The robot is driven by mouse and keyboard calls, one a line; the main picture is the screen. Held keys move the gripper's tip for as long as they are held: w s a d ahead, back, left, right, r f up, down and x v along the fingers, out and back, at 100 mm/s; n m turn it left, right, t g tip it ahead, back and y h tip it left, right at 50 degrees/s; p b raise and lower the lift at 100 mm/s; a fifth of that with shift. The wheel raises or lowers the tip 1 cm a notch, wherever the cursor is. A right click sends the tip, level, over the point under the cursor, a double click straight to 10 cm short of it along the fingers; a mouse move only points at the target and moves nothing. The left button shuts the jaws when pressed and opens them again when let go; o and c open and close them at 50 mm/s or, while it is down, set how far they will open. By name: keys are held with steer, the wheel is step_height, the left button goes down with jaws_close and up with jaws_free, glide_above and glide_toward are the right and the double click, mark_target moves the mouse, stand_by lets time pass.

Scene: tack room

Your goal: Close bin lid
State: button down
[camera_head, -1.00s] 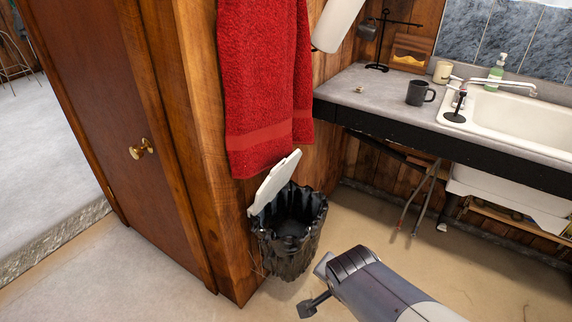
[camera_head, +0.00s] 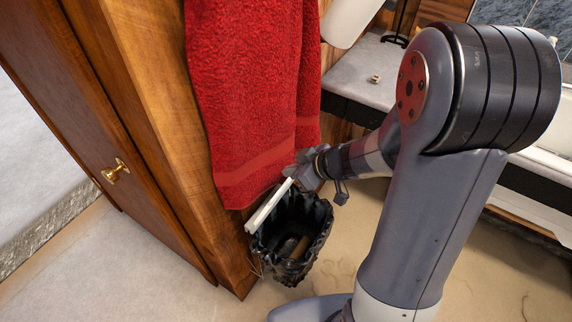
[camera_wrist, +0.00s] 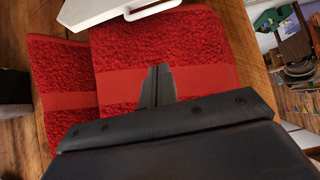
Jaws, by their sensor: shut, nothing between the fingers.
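The bin (camera_head: 290,240) is a dark, lined basket on the floor against the wooden wall, with its mouth open. Its white lid (camera_head: 268,207) stands tilted up at the back, seen nearly edge-on. My gripper (camera_head: 290,172) is at the upper right end of the lid, in front of the red towel; whether it touches the lid is hard to tell. In the wrist view the gripper's fingers (camera_wrist: 158,85) are together and empty, with the towel behind them. A white piece that looks like the lid (camera_wrist: 100,10) shows at the top, apart from the fingertips.
The red towel (camera_head: 250,90) hangs directly above and behind the bin. A wooden door (camera_head: 90,120) with a brass knob is at the left. The counter (camera_head: 360,75) is behind my arm. The floor in front of the bin is clear on the left.

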mark_target(281, 190)
steer(key=shift+w+a+f+b, duration=0.35)
steer(key=shift+a+f+b, duration=0.25)
steer(key=shift+f, duration=0.8)
steer(key=shift+w+a+f+b, duration=0.4)
steer(key=shift+f+b, duration=0.25)
steer(key=shift+f, duration=0.8)
steer(key=shift+w+a+f+b, duration=0.3)
steer(key=shift+a+f+b, duration=0.3)
steer(key=shift+f, duration=0.8)
steer(key=shift+d, duration=0.1)
steer(key=shift+f+b, duration=0.1)
steer(key=shift+b, duration=0.2)
